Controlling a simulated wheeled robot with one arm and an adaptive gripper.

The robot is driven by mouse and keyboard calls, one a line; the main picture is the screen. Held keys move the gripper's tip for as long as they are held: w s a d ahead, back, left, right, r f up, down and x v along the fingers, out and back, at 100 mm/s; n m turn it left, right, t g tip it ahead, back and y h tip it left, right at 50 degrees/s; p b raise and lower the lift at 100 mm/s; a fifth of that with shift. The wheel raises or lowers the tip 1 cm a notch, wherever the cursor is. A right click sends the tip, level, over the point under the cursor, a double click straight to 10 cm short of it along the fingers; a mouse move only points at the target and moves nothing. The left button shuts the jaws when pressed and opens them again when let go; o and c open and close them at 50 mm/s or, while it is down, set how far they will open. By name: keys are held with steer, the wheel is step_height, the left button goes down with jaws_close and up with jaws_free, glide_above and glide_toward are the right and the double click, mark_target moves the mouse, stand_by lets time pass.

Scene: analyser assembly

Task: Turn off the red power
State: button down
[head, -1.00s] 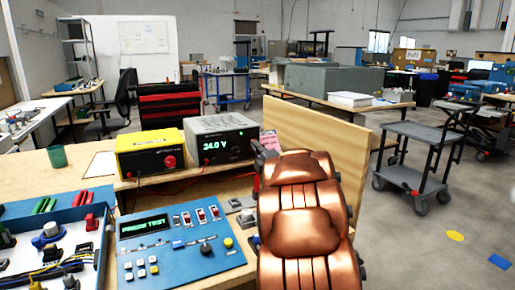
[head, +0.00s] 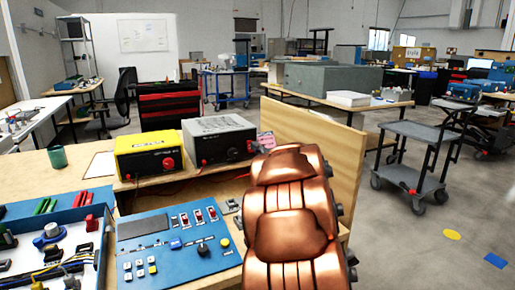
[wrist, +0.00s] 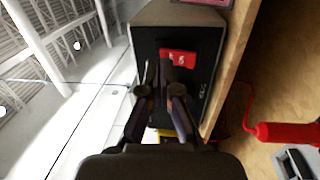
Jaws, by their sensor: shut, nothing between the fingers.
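The grey power supply (head: 218,142) stands on the raised shelf behind the blue panel, and its display is dark. In the wrist view its black side face (wrist: 205,85) carries a red rocker switch (wrist: 182,58). My gripper (wrist: 158,68) is shut and empty in front of that face. Its fingertips overlap the switch's lower left edge in the picture; I cannot tell if they touch it. In the head view my copper-coloured arm hides the gripper and the switch. The blue test panel (head: 160,254) has a blank screen (head: 143,226).
A yellow supply (head: 145,155) stands left of the grey one. A wooden board (head: 318,150) rises close to the right. A red plug (wrist: 288,133) with a red wire lies near the gripper. A blue tray (head: 100,205) of wired parts sits at left.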

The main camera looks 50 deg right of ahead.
steer(key=s+a+r, duration=0.1)
steer(key=s+a, duration=0.1)
steer(key=s, duration=0.3)
steer(key=s+a+r+p, duration=0.1)
steer(key=s+a, duration=0.1)
steer(key=s, duration=0.3)
steer(key=shift+s+a+r, duration=0.2)
steer(key=shift+s+r, duration=0.1)
steer(key=shift+r, duration=0.05)
stand_by(0.3)
